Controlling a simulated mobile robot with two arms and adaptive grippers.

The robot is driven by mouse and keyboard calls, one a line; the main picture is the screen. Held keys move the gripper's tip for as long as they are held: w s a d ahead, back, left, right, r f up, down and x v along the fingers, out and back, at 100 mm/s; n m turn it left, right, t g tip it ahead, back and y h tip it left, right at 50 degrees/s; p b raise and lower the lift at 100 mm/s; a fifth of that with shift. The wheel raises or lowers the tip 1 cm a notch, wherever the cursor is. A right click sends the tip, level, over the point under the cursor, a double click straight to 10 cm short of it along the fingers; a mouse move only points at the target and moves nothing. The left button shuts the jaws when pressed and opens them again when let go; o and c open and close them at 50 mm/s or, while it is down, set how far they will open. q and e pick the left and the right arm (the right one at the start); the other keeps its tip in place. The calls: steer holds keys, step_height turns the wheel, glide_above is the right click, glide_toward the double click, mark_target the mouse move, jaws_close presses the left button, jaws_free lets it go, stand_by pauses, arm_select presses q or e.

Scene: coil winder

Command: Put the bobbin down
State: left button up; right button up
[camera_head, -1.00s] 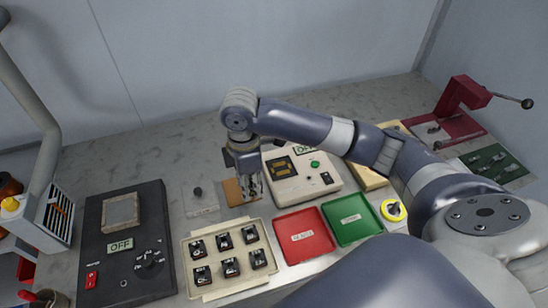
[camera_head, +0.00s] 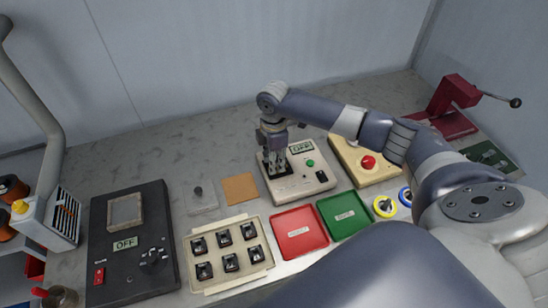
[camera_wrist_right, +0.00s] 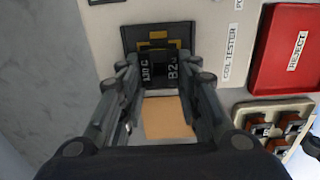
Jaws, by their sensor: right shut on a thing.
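My right gripper (camera_head: 275,166) is over the left part of the coil tester (camera_head: 306,185), at its black socket. In the right wrist view its fingers (camera_wrist_right: 156,67) are shut on a small dark bobbin (camera_wrist_right: 159,71) with white lettering. The bobbin is in front of the black socket (camera_wrist_right: 158,34), whose yellow contacts show just beyond it. I cannot tell whether the bobbin touches the socket. In the head view the fingers mostly hide the bobbin and socket. My left gripper is not in view.
A tan pad (camera_head: 240,188) lies left of the tester. A beige tray (camera_head: 262,277) with several dark parts, a red reject tray (camera_head: 300,232) and a green tray (camera_head: 345,215) stand in front. A box with a red button (camera_head: 368,162) is to the right.

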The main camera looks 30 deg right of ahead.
steer(key=o, duration=1)
steer(key=shift+f, duration=0.1)
arm_select(q)
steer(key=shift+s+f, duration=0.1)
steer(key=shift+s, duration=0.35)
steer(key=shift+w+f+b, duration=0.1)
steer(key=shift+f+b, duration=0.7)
steer(key=shift+b, duration=0.1)
arm_select(e)
step_height(320, 180, up, 12)
steer(key=shift+r, duration=0.15)
